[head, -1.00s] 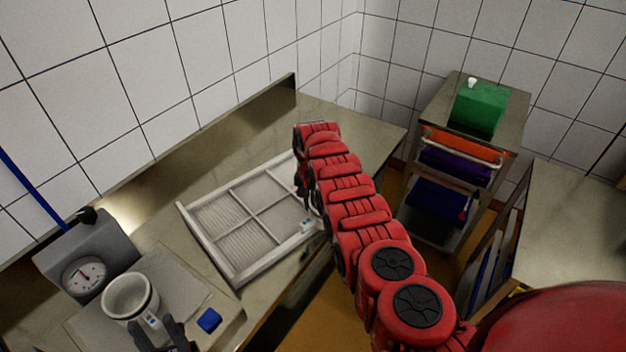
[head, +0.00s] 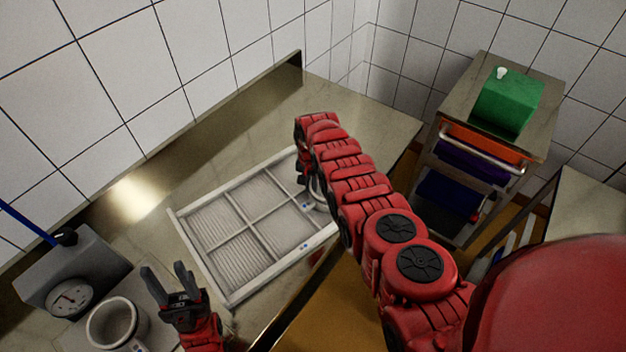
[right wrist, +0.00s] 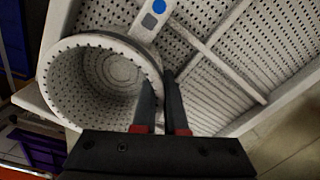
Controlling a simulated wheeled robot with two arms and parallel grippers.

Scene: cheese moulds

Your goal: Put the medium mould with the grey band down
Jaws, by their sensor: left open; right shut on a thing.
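My right gripper (right wrist: 163,95) is shut on the wall of a white perforated mould (right wrist: 65,100), one finger inside and one outside. In the head view only a sliver of this mould (head: 319,198) shows behind my right arm. The white tray (head: 195,262) has a crossed divider and ribbed compartments. My left gripper (head: 168,271) is open and empty, left of the tray.
Another white mould (head: 92,330) stands by the dial scale (head: 70,298) at lower left. The steel bench (head: 355,115) is clear behind the tray. A trolley (head: 470,90) with a green box (head: 508,100) stands at the back right.

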